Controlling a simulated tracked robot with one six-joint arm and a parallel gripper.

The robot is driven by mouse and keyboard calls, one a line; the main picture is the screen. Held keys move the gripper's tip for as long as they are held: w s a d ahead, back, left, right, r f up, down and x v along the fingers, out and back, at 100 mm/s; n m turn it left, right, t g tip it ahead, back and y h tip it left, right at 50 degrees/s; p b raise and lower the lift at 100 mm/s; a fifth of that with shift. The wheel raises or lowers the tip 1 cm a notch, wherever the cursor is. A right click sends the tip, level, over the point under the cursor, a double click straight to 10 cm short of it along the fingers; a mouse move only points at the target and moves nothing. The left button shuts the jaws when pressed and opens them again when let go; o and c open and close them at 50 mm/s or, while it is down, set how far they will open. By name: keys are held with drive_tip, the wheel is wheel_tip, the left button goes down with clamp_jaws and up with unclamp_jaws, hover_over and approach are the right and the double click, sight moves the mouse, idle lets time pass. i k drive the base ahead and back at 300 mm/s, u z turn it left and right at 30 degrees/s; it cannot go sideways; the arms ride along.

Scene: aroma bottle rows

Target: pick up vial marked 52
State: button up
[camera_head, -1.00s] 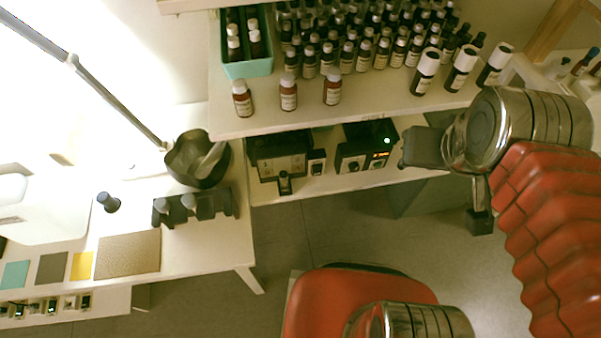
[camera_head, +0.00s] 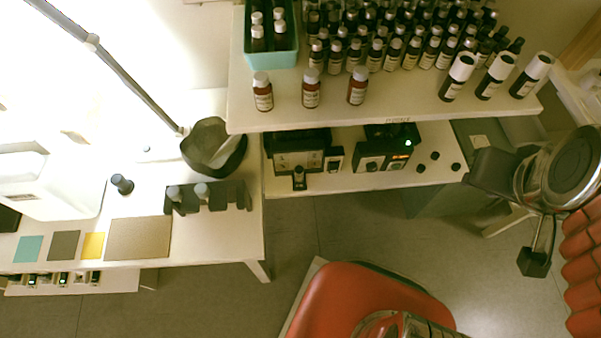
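Many small dark bottles (camera_head: 395,45) with labels stand in rows on the upper shelf (camera_head: 330,117). Three brown vials with white caps (camera_head: 311,88) stand apart at the front left of the shelf. Three dark bottles with tall white caps (camera_head: 497,75) stand at its right. The label numbers are too small to read, so I cannot tell which vial is marked 52. My gripper (camera_head: 510,216) is at the right, below the shelf's right end. Its two dark jaws are apart with nothing seen between them, and it touches no bottle.
A teal bin (camera_head: 272,60) with several bottles stands on the shelf's left. Below are dark devices (camera_head: 300,150) on a lower shelf.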

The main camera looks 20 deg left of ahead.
sight(299, 169)
drive_tip(key=z, duration=0.05)
drive_tip(key=k, duration=1.4)
drive_tip(key=u, duration=1.55)
drive_tip(key=i, duration=1)
drive_tip(key=u, duration=0.05)
